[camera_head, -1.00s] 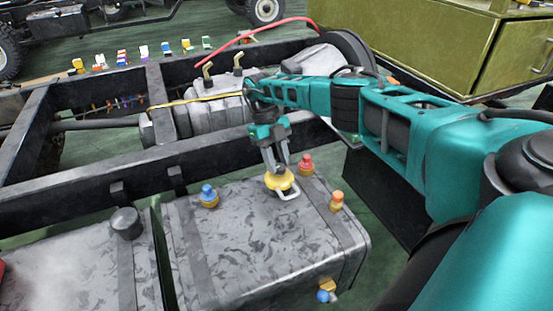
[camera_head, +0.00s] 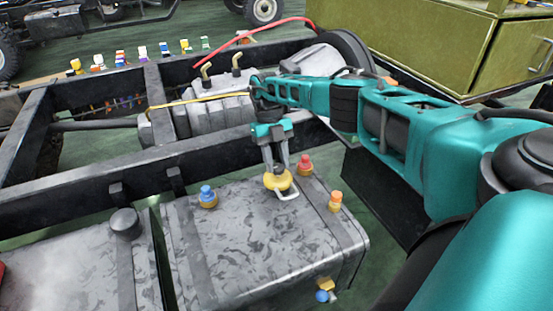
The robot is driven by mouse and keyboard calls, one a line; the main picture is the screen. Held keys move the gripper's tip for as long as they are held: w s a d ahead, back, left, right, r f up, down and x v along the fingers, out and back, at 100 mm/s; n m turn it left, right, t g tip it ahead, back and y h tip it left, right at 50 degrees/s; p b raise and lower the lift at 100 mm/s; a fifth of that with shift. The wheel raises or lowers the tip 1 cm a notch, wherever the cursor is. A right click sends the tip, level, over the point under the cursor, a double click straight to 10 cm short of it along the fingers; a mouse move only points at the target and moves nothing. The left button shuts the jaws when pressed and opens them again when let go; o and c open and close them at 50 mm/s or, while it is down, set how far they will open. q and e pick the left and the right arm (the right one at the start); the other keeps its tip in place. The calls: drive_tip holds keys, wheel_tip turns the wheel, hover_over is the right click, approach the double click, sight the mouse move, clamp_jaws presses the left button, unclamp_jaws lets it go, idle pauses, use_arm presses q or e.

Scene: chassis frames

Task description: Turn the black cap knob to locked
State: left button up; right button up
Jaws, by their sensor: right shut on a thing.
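The black cap knob (camera_head: 125,223) stands upright on top of the left grey tank (camera_head: 75,265), near its right edge. Nothing touches it, and I cannot read any lock mark on it. My right gripper (camera_head: 277,172) points down over the right grey tank (camera_head: 262,240). It is shut on a yellow round cap (camera_head: 277,181) with a pale loop handle (camera_head: 287,195) at its front. The fingers hide part of this cap. My left gripper is not in view.
On the right tank are a blue-topped fitting (camera_head: 207,196), a red fitting (camera_head: 305,164) and an orange one (camera_head: 335,200). A blue valve (camera_head: 322,296) sits at its lower front. A black frame rail (camera_head: 90,200) runs behind the tanks. A red hose (camera_head: 255,38) arches behind.

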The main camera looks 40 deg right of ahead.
drive_tip(key=o, duration=1)
drive_tip(key=shift+o, duration=0.2)
drive_tip(key=a+v, duration=0.1)
drive_tip(key=v, duration=0.6)
drive_tip(key=shift+d+r+b, duration=0.3)
drive_tip(key=shift+d+b, duration=0.15)
drive_tip(key=shift+d, duration=0.1)
